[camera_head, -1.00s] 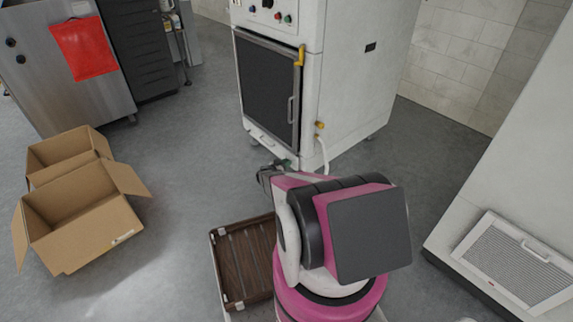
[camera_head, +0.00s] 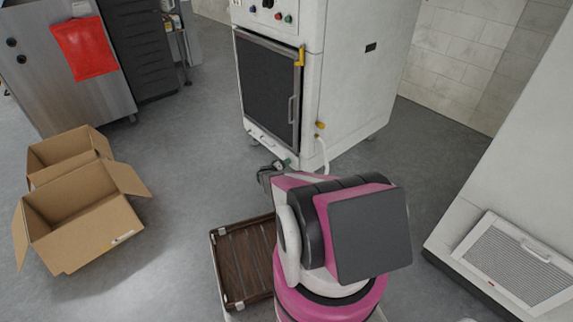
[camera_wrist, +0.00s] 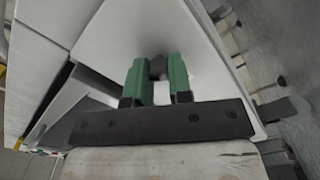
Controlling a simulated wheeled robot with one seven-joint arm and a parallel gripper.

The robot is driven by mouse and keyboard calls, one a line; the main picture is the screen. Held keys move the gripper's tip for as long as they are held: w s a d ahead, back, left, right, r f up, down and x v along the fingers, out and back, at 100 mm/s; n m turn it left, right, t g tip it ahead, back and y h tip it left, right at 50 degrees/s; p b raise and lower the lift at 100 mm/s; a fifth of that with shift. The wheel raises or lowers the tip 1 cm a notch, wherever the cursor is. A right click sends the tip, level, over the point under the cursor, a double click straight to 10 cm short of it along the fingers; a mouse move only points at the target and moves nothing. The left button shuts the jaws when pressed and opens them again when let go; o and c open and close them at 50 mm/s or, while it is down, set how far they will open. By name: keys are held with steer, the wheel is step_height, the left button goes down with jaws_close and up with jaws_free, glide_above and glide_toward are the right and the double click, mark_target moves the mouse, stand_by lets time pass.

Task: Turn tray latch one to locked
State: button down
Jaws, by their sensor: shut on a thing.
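The white washer cabinet (camera_head: 355,75) stands at top centre in the head view, with a low front drawer or tray panel (camera_head: 262,137) under its dark door. My gripper (camera_wrist: 158,66) shows two green fingers in the wrist view. It is shut on a small dark piece, which looks like the tray latch (camera_wrist: 157,70), in front of a pale panel (camera_wrist: 205,45). In the head view my gripper (camera_head: 287,162) is low at the washer's bottom front edge, partly behind my arm. The latch is hidden or too small to tell there, and its angle is unclear.
A brown slatted tray (camera_head: 243,258) lies left of my base. Open cardboard boxes (camera_head: 75,220) stand on the floor at left. A pale hose (camera_head: 325,155) hangs by the washer's lower corner. A white unit with a grille (camera_head: 515,262) is at right.

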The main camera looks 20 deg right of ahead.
steer(key=n, duration=0.6)
steer(key=shift+f, duration=0.15)
stand_by(0.4)
steer(key=c, duration=1)
jaws_free()
steer(key=shift+c, duration=0.2)
steer(key=shift+a, duration=0.15)
